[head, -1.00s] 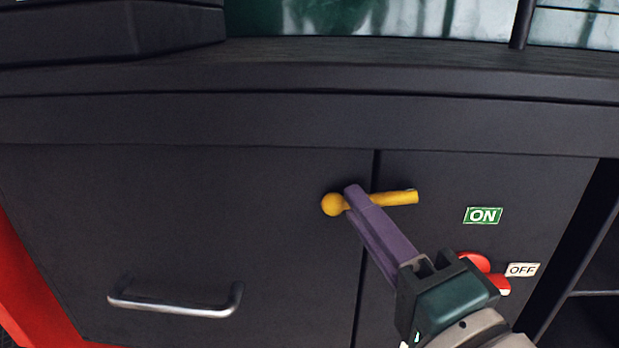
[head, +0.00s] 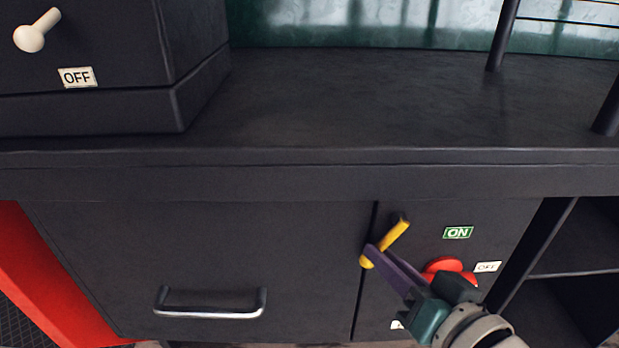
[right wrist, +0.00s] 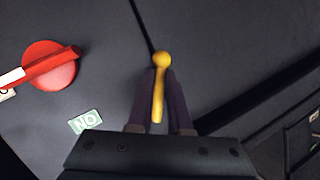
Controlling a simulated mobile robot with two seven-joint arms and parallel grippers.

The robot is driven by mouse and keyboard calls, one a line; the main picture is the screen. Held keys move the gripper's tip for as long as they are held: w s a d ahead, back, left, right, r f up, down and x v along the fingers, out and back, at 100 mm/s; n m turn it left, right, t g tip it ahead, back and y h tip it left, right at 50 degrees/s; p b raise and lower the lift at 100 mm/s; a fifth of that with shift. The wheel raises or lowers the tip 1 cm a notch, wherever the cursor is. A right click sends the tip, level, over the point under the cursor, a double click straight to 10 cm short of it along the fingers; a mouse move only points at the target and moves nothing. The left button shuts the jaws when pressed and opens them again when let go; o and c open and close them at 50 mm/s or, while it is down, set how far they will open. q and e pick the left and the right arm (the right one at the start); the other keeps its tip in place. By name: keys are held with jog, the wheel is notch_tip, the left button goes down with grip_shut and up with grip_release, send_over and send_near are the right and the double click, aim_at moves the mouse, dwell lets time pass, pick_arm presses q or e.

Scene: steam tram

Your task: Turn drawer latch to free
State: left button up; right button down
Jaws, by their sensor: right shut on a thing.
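The yellow drawer latch (head: 396,233) is on the dark cabinet front, by the seam right of the drawer (head: 110,260). It is tilted, with its ball end low and left and its other end up and right. My right gripper (head: 376,254) reaches in from the lower right, its purple fingers shut on the latch near the ball end and hiding part of it. The right wrist view shows the latch (right wrist: 160,90) between the two fingers (right wrist: 160,98). My left gripper is not in view.
A silver drawer handle (head: 210,311) is at the lower left. A red knob (head: 444,266) with ON and OFF labels sits close to my right gripper. A dark box with a cream lever (head: 36,31) stands on the counter (head: 370,105).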

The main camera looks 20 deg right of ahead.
jog(key=shift+s+d+f+n+g+h+p, duration=0.2)
jog(key=shift+d+n+g+h+p, duration=0.3)
jog(key=shift+n+p, duration=0.4)
jog(key=shift+s+d+f+n+g+h+p, duration=0.15)
jog(key=shift+d+n+g+h+p, duration=0.15)
jog(key=shift+d+n+h+p, duration=0.45)
jog(key=shift+a+n, duration=0.2)
jog(key=shift+n, duration=0.15)
jog(key=c, duration=0.8)
grip_release()
jog(key=shift+c, duration=0.2)
jog(key=shift+r, duration=0.1)
jog(key=d+p+v, duration=0.1)
jog(key=p+v, duration=0.3)
jog(key=v, duration=0.6)
jog(key=shift+a, duration=0.4)
